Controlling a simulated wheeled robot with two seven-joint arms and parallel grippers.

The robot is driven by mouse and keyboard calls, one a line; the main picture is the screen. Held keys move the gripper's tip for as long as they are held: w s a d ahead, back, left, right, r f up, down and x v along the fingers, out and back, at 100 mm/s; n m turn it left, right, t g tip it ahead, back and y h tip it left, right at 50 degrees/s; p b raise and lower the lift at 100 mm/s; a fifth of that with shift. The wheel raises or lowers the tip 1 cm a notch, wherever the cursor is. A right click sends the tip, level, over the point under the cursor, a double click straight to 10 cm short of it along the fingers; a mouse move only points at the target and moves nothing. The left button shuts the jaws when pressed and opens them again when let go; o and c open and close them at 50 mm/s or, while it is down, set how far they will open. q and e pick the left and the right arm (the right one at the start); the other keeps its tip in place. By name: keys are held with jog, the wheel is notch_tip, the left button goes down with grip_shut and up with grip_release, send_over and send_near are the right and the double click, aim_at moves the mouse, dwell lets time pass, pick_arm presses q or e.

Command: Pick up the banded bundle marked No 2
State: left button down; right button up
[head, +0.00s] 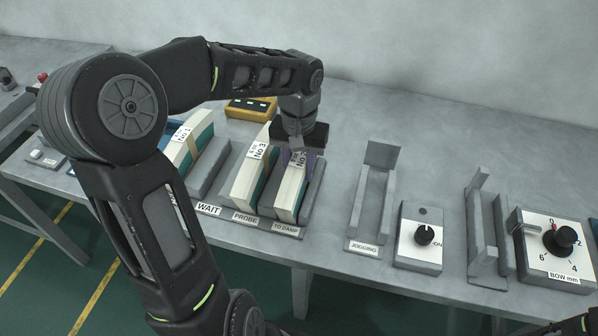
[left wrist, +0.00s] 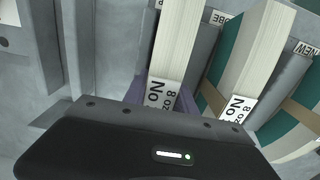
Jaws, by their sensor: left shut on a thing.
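The bundle marked No 2 (head: 291,190) stands upright in the rack slot labelled TO DAMP, its marking partly covered. It is a pale stack of paper blanks with a teal side. My left gripper (head: 299,153) comes down from above and is shut on its far upper end, with purple pads on either side. In the left wrist view the pale stack (left wrist: 176,40) runs up between the pads, and only part of its label shows. The bundle appears to be still in its slot.
Bundle No 3 (head: 250,172) stands close on the left, in the PROBE slot. The WAIT slot (head: 205,172) is empty. Bundle No 1 (head: 199,135) is farther left, partly behind my arm. Right are an empty JOGGING holder (head: 372,205), a knob box (head: 420,240) and the BOW dial (head: 556,250).

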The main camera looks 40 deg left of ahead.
pick_arm(q)
notch_tip(320, 180, up, 10)
jog(key=shift+r, duration=0.1)
dwell(0.4)
dwell(0.5)
